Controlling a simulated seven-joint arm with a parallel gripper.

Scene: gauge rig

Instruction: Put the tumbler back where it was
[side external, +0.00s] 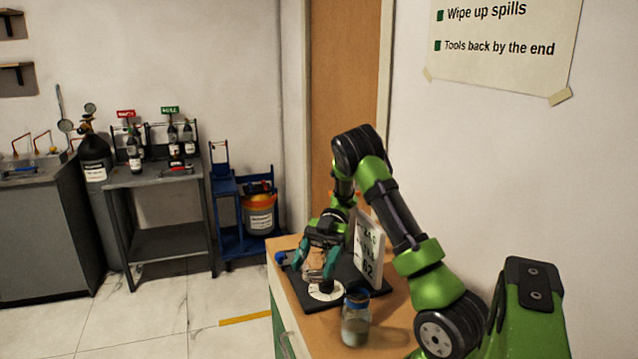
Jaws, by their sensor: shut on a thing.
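My gripper (319,266) points down over the bench at the lower middle, its teal fingers shut on the tumbler (317,261). The tumbler looks clear and brownish and is partly hidden by the fingers. It is above or at the white disc (325,292) on the black base (300,291); I cannot tell whether it touches the disc.
A jar with a blue rim (355,318) stands on the wooden bench top (391,306), right of the base and near my arm. A white panel with dark numbers (369,254) stands behind the gripper. A small blue item (280,257) is at the left edge.

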